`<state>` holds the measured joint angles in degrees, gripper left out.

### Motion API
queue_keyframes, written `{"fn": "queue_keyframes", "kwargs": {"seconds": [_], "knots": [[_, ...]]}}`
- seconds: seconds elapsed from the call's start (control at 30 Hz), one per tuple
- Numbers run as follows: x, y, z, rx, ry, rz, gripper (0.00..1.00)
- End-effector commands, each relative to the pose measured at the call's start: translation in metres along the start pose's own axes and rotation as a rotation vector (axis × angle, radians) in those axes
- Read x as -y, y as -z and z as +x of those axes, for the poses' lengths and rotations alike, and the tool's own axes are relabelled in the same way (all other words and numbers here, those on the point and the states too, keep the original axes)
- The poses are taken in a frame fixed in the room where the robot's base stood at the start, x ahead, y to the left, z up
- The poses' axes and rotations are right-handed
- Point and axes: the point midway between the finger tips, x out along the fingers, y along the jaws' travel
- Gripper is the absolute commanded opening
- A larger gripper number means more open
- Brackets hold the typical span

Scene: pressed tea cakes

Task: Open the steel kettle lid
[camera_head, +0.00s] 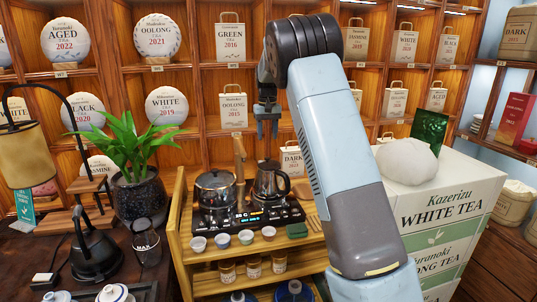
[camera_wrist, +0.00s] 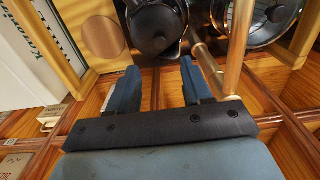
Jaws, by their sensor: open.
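A dark steel kettle (camera_head: 271,182) stands on the right of a black two-plate cooker (camera_head: 246,215), its lid (camera_head: 268,165) on top. My gripper (camera_head: 267,128) hangs above it, fingers pointing down, open and empty. In the wrist view the kettle (camera_wrist: 156,28) is beyond the open fingertips (camera_wrist: 158,68), apart from them. Its round dark lid (camera_wrist: 155,20) is partly cut off by the frame's top edge. A shiny pot (camera_head: 214,190) stands on the left plate and also shows at the wrist view's top right (camera_wrist: 268,22).
A wooden upright (camera_head: 239,160) stands between pot and kettle, close to my gripper's right in the wrist view (camera_wrist: 237,45). Several cups (camera_head: 246,237) line the cooker's front. Shelves of tea (camera_head: 233,107) rise behind. White tea boxes (camera_head: 452,205) stand right, a plant (camera_head: 128,150) left.

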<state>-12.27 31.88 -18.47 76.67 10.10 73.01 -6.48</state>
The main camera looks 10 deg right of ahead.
Motion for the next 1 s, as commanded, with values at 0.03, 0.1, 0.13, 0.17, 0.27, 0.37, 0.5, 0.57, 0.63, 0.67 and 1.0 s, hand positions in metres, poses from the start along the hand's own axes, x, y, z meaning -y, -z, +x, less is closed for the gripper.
{"fn": "queue_keyframes", "kwargs": {"seconds": [0.03,0.1,0.13,0.17,0.27,0.37,0.5,0.57,0.63,0.67,1.0], "knots": [[0.001,-0.001,0.011,0.004,-0.001,0.000,0.49],[0.001,-0.001,0.023,0.004,-0.001,-0.001,0.49],[0.001,-0.001,0.028,0.004,-0.001,-0.001,0.49],[0.001,-0.001,0.033,0.003,-0.002,-0.001,0.49],[0.002,-0.001,0.050,0.002,-0.001,-0.002,0.49],[0.002,0.000,0.064,0.002,-0.001,-0.003,0.49],[0.002,0.000,0.077,0.001,-0.001,-0.002,0.49],[0.002,0.000,0.081,0.000,-0.001,-0.002,0.49],[0.002,0.000,0.083,-0.001,-0.001,-0.002,0.49],[0.002,0.000,0.084,-0.001,-0.001,-0.002,0.49],[0.002,0.000,0.085,0.000,-0.001,-0.003,0.43]]}}
